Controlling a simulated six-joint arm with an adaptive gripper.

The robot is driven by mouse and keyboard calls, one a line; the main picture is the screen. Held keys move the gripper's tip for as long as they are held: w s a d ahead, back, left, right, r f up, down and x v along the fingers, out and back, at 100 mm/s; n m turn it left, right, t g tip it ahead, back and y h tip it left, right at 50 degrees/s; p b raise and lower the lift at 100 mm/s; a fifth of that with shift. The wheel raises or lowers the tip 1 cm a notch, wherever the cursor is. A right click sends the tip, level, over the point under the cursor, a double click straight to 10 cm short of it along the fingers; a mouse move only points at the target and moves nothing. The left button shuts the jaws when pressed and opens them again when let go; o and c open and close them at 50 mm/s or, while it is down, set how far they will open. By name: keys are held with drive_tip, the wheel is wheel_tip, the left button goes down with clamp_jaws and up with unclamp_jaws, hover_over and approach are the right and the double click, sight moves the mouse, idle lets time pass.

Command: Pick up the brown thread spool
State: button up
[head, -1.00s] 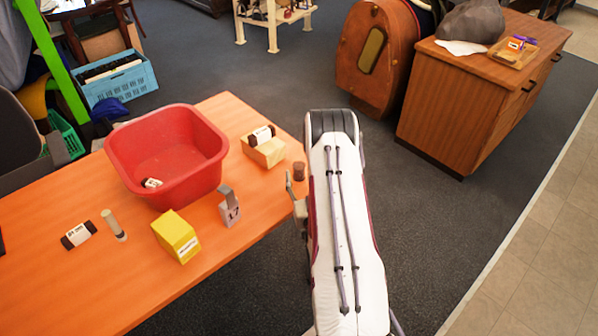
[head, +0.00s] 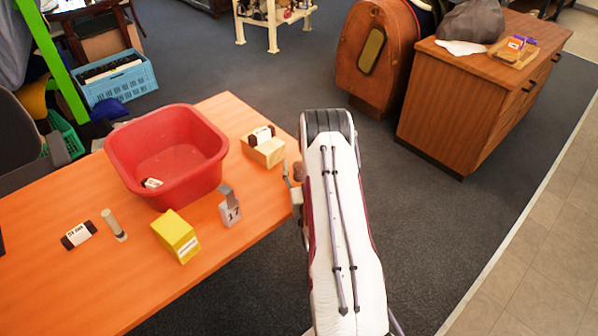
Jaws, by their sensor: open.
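The brown thread spool (head: 299,171) stands at the right end of the orange table, near its edge. My gripper (head: 292,180) is right at the spool, with one finger showing just left of it. The gripper is open. My arm's white and dark red forearm hides most of the gripper, and the other finger cannot be made out. Whether a finger touches the spool cannot be told.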

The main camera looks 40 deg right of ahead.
sight(299, 166)
drive_tip(key=c, duration=1.2)
drive_tip(key=shift+r, duration=0.1)
drive_tip(key=shift+r, duration=4.9)
